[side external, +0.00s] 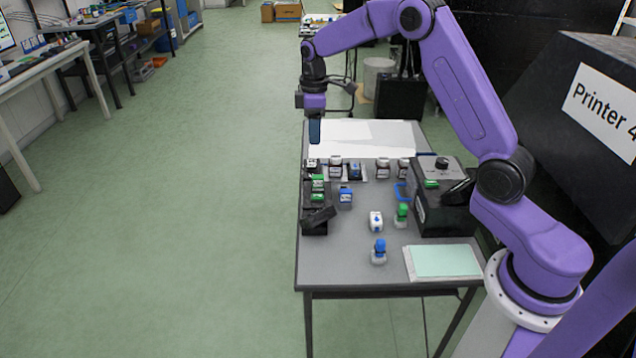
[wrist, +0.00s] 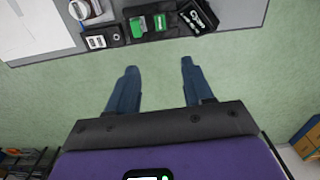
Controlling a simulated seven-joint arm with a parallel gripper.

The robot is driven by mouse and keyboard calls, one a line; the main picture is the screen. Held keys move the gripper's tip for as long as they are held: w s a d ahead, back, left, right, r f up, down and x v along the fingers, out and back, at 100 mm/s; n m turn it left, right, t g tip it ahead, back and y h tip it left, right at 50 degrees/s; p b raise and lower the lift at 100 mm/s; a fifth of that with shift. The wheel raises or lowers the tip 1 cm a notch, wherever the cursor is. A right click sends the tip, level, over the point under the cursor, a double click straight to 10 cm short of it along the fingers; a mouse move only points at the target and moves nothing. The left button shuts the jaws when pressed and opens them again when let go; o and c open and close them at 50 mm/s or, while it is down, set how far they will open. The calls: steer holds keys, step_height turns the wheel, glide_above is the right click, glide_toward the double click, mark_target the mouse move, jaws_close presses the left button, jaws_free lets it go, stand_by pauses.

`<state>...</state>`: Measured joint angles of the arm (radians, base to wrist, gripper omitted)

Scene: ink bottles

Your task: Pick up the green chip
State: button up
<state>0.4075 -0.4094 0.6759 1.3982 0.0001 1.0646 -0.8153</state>
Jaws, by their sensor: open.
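Small green chips sit in a black holder along the table's left edge in the side view: one green chip (side external: 318,178) and another (side external: 317,197) in front of it. In the wrist view two green pieces show at the top, a left green chip (wrist: 137,27) and a right one (wrist: 160,22). Another green piece (side external: 432,184) lies on the black box at the right. I cannot tell which one the task means. My gripper (side external: 314,138) hangs above the table's left side, pointing down. In the wrist view my gripper (wrist: 158,76) is open and empty, with floor between the fingers.
The black holder (side external: 308,227) lines the grey table's left edge. Several ink bottles stand nearby, including a blue-capped bottle (side external: 379,252) and a green-capped bottle (side external: 402,213). A black box (side external: 450,215) stands at the right. White paper (side external: 375,140) covers the back.

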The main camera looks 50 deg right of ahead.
steer(key=w+d+f, duration=0.2)
steer(key=d, duration=0.2)
glide_above(318, 176)
steer(key=f, duration=0.7)
steer(key=s+f, duration=0.1)
steer(key=f, duration=0.3)
steer(key=shift+d+f, duration=0.15)
steer(key=shift+d, duration=0.05)
steer(key=shift+w+a+f, duration=0.1)
steer(key=shift+w+f, duration=0.1)
steer(key=shift+f, duration=0.8)
steer(key=shift+w+f, duration=0.15)
steer(key=shift+f, duration=0.8)
steer(key=shift+w+a+f, duration=0.1)
steer(key=shift+w+f, duration=0.1)
steer(key=shift+f, duration=0.8)
jaws_close()
